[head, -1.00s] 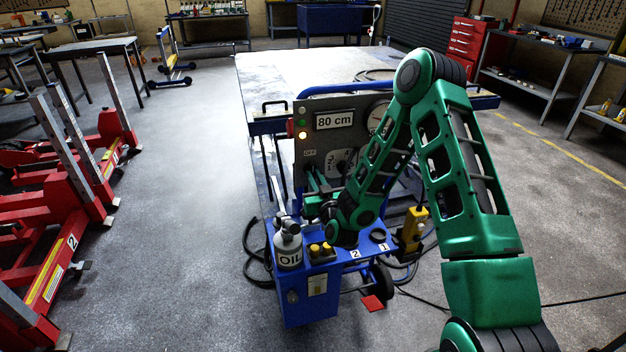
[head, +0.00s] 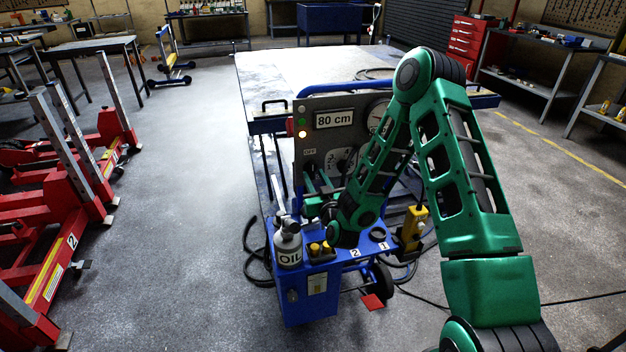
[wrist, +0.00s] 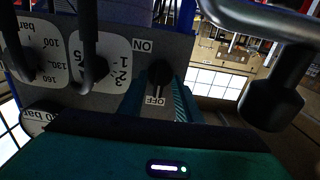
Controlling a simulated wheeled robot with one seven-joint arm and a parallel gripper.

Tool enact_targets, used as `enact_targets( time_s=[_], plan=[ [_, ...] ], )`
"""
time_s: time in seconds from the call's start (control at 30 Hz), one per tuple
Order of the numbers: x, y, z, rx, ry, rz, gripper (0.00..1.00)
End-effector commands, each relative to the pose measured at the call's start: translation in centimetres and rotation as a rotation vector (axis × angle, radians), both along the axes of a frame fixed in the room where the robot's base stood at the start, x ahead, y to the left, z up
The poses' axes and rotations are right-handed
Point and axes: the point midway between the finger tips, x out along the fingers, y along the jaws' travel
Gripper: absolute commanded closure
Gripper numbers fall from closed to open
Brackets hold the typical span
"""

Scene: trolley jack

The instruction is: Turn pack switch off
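The pack switch is a black knob (wrist: 160,73) on a grey panel, with an ON label on one side and an OFF label on the other in the upside-down wrist view. My gripper (wrist: 160,86) has one finger on each side of this knob. The fingers stand apart, but I cannot tell whether they press on it. The knob's exact setting is too dark to read. A lit lamp (head: 302,134) shows on the panel's left edge, under a green one.
Black levers (wrist: 92,65) hang over dials beside the knob in the wrist view. A thick grey bar with a dark end (wrist: 270,105) is close on the other side.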

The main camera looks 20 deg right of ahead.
Motion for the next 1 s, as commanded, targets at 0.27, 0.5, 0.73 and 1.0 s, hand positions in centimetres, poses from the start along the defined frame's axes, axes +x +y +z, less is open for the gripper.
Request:
enact_targets(
  time_s=[0.27,0.5,0.73,1.0],
  plan=[
    [-4.7,0.1,-0.1,-0.002,0.005,0.003,0.69],
    [-8.6,0.0,-0.2,-0.002,0.006,0.002,0.69],
    [-10.1,0.0,-0.2,-0.001,0.005,0.001,0.69],
    [-10.1,0.0,-0.2,-0.001,0.004,0.001,0.69]
  ],
)
